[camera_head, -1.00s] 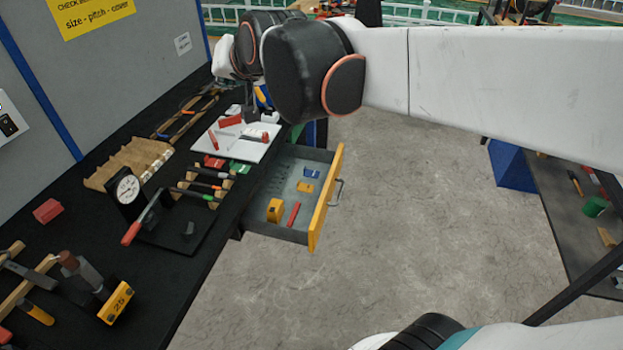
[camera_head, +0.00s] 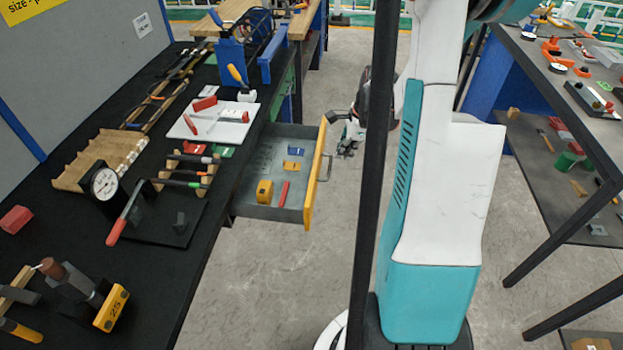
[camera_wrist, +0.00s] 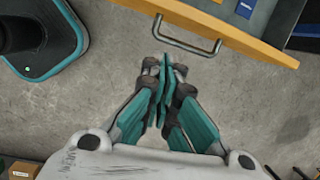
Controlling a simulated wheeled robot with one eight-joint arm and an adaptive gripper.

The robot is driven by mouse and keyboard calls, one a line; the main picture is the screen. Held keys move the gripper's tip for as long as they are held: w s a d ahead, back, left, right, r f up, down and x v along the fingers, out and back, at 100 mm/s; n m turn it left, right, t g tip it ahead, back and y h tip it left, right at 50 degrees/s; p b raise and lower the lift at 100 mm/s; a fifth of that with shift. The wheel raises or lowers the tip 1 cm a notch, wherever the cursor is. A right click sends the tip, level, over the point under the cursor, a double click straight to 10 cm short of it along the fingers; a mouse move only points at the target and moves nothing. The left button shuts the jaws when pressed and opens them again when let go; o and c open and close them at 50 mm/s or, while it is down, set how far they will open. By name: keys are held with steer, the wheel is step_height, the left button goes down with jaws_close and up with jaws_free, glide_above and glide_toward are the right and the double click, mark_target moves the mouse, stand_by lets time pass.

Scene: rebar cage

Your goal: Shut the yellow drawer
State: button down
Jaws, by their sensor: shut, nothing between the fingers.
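The yellow drawer (camera_head: 315,180) is pulled out from under the black bench, its yellow front facing right. Inside lie a yellow block, a red bar and blue and yellow pieces. A grey bar handle (camera_head: 327,166) sticks out from its front. In the wrist view the drawer front (camera_wrist: 245,42) crosses the top right, with its handle (camera_wrist: 187,45) near the fingertips. My gripper (camera_head: 347,147) is just right of the drawer front, apart from it. In the wrist view my gripper (camera_wrist: 167,65) is shut and empty, its fingertips pointing toward the drawer.
The black bench (camera_head: 205,240) holds a dial gauge (camera_head: 104,184), a white board (camera_head: 213,122), clamps and tools. A dark post stands in front of my arm. A second table (camera_head: 590,95) with a lower shelf is at right. The floor between is clear.

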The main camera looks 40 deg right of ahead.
steer(key=w+a+f+b, duration=0.1)
steer(key=a+f+b, duration=0.1)
steer(key=f, duration=0.4)
steer(key=w+a+f+m+b, duration=0.1)
steer(key=a+f+b, duration=0.1)
steer(key=f, duration=0.4)
steer(key=shift+a+g+y+b, duration=0.3)
steer(key=shift+y+b, duration=0.1)
steer(key=shift+b, duration=0.4)
